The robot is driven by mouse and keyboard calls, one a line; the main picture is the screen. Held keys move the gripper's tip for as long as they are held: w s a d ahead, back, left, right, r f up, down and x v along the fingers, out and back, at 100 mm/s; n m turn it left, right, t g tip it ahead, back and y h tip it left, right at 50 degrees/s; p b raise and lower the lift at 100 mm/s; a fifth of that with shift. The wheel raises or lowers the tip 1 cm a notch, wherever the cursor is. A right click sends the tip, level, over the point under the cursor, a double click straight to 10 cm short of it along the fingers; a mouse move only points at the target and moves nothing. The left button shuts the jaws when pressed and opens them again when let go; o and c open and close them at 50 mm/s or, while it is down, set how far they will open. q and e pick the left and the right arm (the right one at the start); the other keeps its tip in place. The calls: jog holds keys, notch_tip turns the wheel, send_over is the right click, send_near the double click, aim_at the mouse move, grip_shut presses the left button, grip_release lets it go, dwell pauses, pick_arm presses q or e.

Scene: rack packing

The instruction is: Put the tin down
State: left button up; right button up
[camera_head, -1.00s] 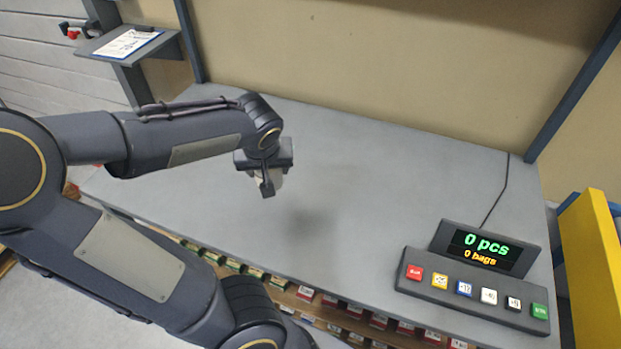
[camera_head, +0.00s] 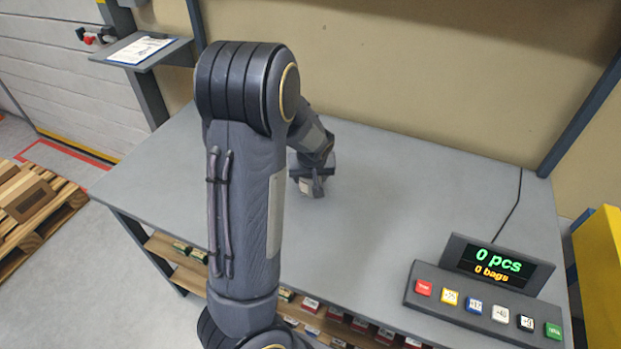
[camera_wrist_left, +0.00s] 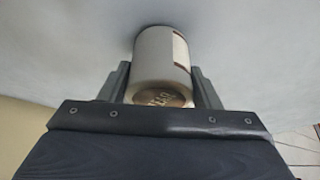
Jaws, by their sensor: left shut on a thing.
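My left gripper (camera_head: 312,190) is low over the grey bench top (camera_head: 420,200), left of its middle. In the left wrist view the tin (camera_wrist_left: 155,55) is a pale grey cylinder with a brownish marked end facing the camera. The left gripper's two fingers (camera_wrist_left: 160,90) stand on either side of the tin and are shut on it. The tin's far end is close to the bench surface; I cannot tell whether it touches. In the head view the tin is mostly hidden by the gripper. My right gripper is not in view.
A counting console (camera_head: 490,290) with coloured buttons and a display reading 0 pcs, 0 bags stands at the bench's front right. Its cable runs back. A shelf of small boxes (camera_head: 330,312) lies below the front edge. The bench middle is clear.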

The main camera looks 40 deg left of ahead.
pick_arm(q)
jog(key=shift+f, duration=0.4)
jog(key=shift+f, duration=0.2)
jog(key=o, duration=1)
jog(key=shift+o, duration=0.2)
